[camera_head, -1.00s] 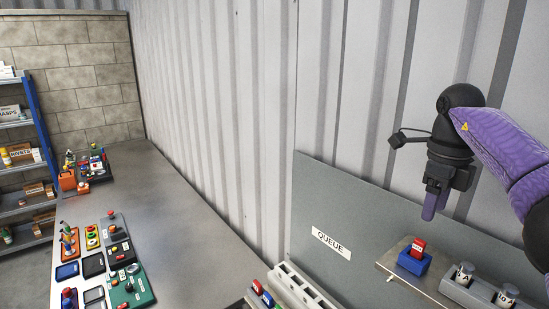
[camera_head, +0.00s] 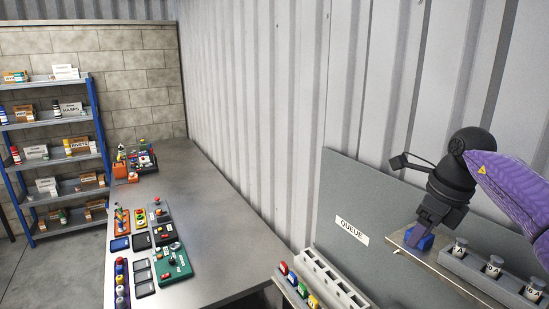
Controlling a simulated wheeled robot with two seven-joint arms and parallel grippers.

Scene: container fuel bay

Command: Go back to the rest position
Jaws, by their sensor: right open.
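My right gripper (camera_head: 413,232) reaches in from the right on its purple arm. It points down and is open, low at the left end of the wall shelf (camera_head: 455,279). Its fingers are just over or beside a small blue holder (camera_head: 425,242) and partly cover it. I cannot tell whether they touch it. The red piece that stood in this holder does not show; the fingers may hide it. My left gripper is not in view.
White-capped jars (camera_head: 493,266) stand in a grey rack right of the holder. Below the QUEUE board (camera_head: 340,190) is a slotted rail (camera_head: 330,280) with coloured pieces. A long grey bench (camera_head: 220,225) carries trays and devices. A shelf unit (camera_head: 95,120) stands far left.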

